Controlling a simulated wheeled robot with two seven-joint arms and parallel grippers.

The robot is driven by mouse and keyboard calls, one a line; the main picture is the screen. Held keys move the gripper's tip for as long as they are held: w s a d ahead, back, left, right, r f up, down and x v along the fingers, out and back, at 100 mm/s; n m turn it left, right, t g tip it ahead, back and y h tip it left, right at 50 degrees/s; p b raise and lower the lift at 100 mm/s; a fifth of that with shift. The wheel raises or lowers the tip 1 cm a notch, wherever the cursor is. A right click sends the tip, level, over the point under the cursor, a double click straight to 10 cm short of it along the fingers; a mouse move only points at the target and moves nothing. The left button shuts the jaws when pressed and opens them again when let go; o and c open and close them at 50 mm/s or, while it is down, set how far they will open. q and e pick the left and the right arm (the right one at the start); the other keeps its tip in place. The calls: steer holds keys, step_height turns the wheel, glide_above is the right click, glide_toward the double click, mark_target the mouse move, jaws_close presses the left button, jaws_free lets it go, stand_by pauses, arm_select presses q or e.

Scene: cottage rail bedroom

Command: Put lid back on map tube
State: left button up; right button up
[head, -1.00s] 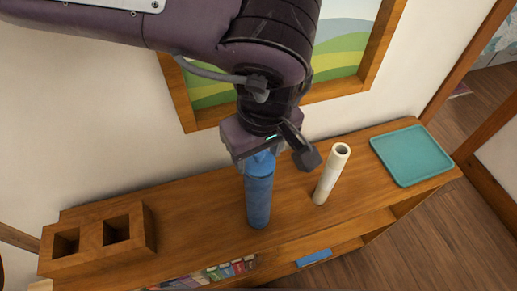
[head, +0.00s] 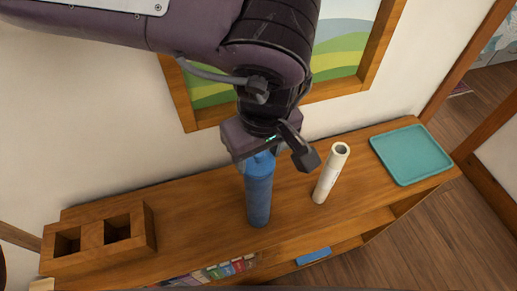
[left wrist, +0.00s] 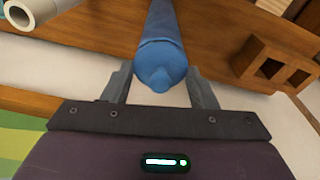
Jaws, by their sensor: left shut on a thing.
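The blue map tube (head: 259,200) stands upright on the wooden shelf top. Its lighter blue lid (head: 262,162) is at the tube's upper end, partly hidden by my left gripper (head: 265,155). In the left wrist view the lid (left wrist: 160,70) sits between the two fingers, with the tube (left wrist: 160,20) running on straight beyond it. The lid looks in line with the tube; I cannot tell whether it is fully seated. My left gripper is shut on the lid from above. My right gripper is not in view.
A cream hollow roll (head: 331,175) stands just right of the tube. A teal tray (head: 411,154) lies at the shelf's right end. A wooden two-hole box (head: 98,238) is at the left end. A framed picture (head: 340,60) hangs behind my arm.

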arm_select(q)
steer(key=shift+f, duration=0.45)
stand_by(1.0)
steer(key=o, duration=1)
steer(key=shift+o, duration=0.2)
steer(key=shift+r, duration=0.15)
steer(key=shift+r+b, duration=0.35)
steer(key=r, duration=0.4)
steer(key=r+b, duration=0.1)
steer(key=r, duration=0.1)
steer(key=shift+s+d+r, duration=0.2)
steer(key=shift+s+r, duration=0.2)
